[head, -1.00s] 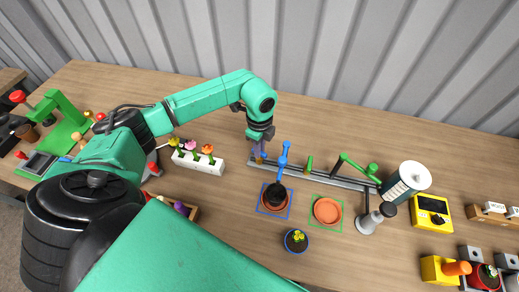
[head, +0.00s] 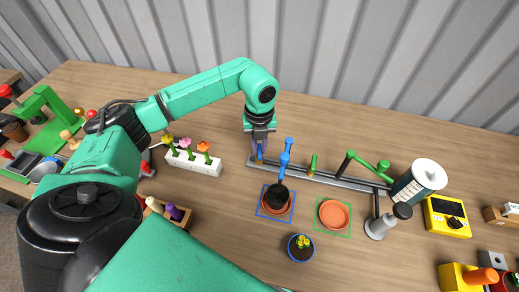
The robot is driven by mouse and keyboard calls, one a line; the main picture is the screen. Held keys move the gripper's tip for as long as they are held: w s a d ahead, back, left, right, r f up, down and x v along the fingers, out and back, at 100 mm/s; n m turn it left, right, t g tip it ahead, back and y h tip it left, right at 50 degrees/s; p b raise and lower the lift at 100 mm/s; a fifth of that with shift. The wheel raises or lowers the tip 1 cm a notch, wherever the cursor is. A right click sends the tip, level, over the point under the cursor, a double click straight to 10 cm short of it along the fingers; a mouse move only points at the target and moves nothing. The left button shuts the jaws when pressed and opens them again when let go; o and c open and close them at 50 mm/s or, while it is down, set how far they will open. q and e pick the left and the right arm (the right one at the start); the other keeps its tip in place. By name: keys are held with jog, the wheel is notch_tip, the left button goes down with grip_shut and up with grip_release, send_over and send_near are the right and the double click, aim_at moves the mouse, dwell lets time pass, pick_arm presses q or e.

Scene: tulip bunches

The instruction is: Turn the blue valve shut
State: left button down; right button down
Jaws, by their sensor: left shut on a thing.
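The blue valve (head: 260,152) is a small blue lever on the left end of a grey rail near the back of the table. My left gripper (head: 260,147) reaches down onto it from above and is shut on it, hiding its upper part. A blue spout (head: 286,158) rises from the rail just right of the valve and leans over a dark pot (head: 277,196) on a blue-edged square. My right gripper is not in view.
A green valve (head: 313,165) and green spout (head: 370,163) share the rail (head: 340,179). A white planter with flowers (head: 193,163) stands left. A grey sprayer (head: 380,226) and white-topped canister (head: 415,184) stand right.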

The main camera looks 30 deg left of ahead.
pick_arm(q)
jog(key=shift+w+r+m+b, duration=0.1)
jog(key=shift+m+b, duration=0.65)
jog(key=shift+m, duration=0.95)
jog(key=c, duration=0.8)
grip_release()
jog(key=shift+c, duration=0.2)
